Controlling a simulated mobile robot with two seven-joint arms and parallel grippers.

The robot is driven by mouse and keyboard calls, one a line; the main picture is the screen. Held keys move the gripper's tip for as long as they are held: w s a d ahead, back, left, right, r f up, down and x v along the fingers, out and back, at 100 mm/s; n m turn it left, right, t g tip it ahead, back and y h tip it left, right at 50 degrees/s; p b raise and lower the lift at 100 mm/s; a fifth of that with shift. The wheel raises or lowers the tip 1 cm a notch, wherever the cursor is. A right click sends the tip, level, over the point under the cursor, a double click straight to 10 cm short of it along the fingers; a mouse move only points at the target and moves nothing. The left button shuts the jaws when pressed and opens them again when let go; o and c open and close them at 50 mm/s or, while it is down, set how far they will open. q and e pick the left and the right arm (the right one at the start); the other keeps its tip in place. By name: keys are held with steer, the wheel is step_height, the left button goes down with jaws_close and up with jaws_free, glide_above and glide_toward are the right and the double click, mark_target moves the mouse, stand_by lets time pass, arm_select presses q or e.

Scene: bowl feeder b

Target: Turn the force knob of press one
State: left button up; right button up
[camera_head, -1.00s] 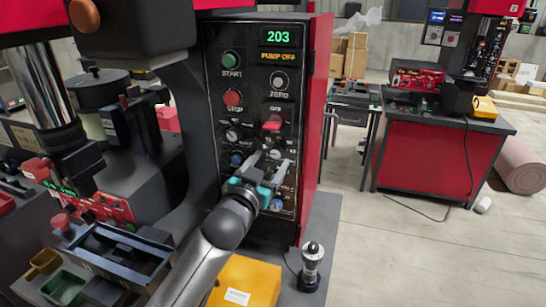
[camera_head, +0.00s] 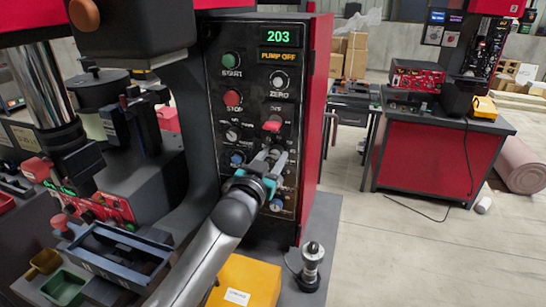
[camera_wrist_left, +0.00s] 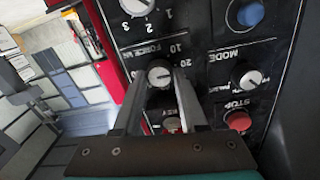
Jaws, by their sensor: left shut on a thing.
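The press control panel (camera_head: 291,88) is black, with a display reading 203 and PUMP OFF below it. My left gripper (camera_head: 270,158) reaches up to the panel's lower middle. In the left wrist view the panel is upside down, and the force knob (camera_wrist_left: 159,73), black with a pale face, sits between the fingertips of my left gripper (camera_wrist_left: 158,88), by the marks 10 and 20. The fingers are shut on this knob. In the head view the fingers largely hide it. My right gripper is not in view.
Red STOP (camera_head: 233,98) and green START (camera_head: 231,61) buttons are at the left. A yellow box (camera_head: 246,279) and a small metal device (camera_head: 312,262) stand below.

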arm_select(q)
jaws_close()
steer(key=shift+n, duration=0.3)
steer(key=n+p, duration=0.2)
steer(key=n, duration=0.2)
steer(key=shift+n+p, duration=0.8)
steer(key=shift+n, duration=1.5)
steer(key=shift+f, duration=0.1)
steer(key=o, duration=0.6)
jaws_free()
steer(key=shift+o, duration=0.2)
steer(key=shift+s, duration=0.1)
